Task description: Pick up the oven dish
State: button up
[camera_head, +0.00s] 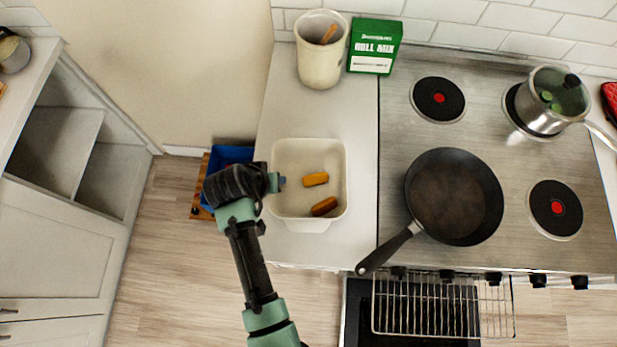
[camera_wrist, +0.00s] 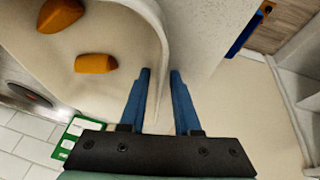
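The oven dish (camera_head: 308,224) is a whitish, deep rectangular dish with rounded corners. It stands on the counter left of the stove and holds two orange-brown pieces of food (camera_head: 315,179). My gripper (camera_head: 280,182) is at the dish's left rim in the head view. In the wrist view, the blue fingers of my gripper (camera_wrist: 160,72) are apart, and the rim of the oven dish (camera_wrist: 150,20) runs between them. One finger appears on the inner side and the other on the outer side. I cannot tell whether either touches the wall.
A frying pan (camera_head: 454,197) sits on the stove to the right, its handle angled toward the dish. A pale crock (camera_head: 320,62) and a green box (camera_head: 375,46) stand behind. A blue bin (camera_head: 228,155) is on the floor left of the counter. The oven rack (camera_head: 430,305) is in front.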

grip_shut()
jog(key=shift+s, duration=0.1)
dwell(1.0)
jog(key=shift+r, duration=0.15)
